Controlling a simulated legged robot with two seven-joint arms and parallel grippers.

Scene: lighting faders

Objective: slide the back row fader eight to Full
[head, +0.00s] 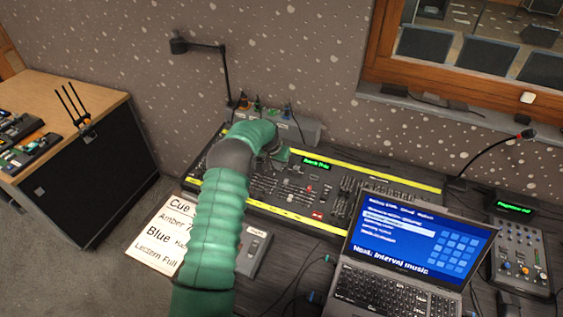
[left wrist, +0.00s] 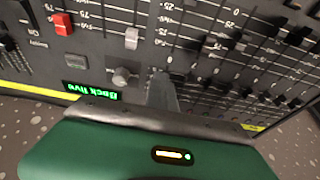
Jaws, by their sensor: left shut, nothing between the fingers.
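The lighting desk (head: 335,212) is a long dark console with rows of faders and yellow strips along its edges. My left gripper (head: 281,155) is over its back part, left of the green display (head: 317,163). In the left wrist view the shut fingers (left wrist: 162,90) point down at the panel, beside a grey knob (left wrist: 122,76) and close to the fader slots. Whether they touch a cap is unclear. A white fader cap (left wrist: 132,38) and a red cap (left wrist: 62,23) stand nearby. The wrist display (left wrist: 91,91) seems to read "Back five". I cannot tell which fader is eight. My right gripper is not in view.
An open laptop (head: 418,245) stands in front of the desk's right part. A cue sheet (head: 165,232) lies at the front left. A small mixer (head: 519,252) is at the right.

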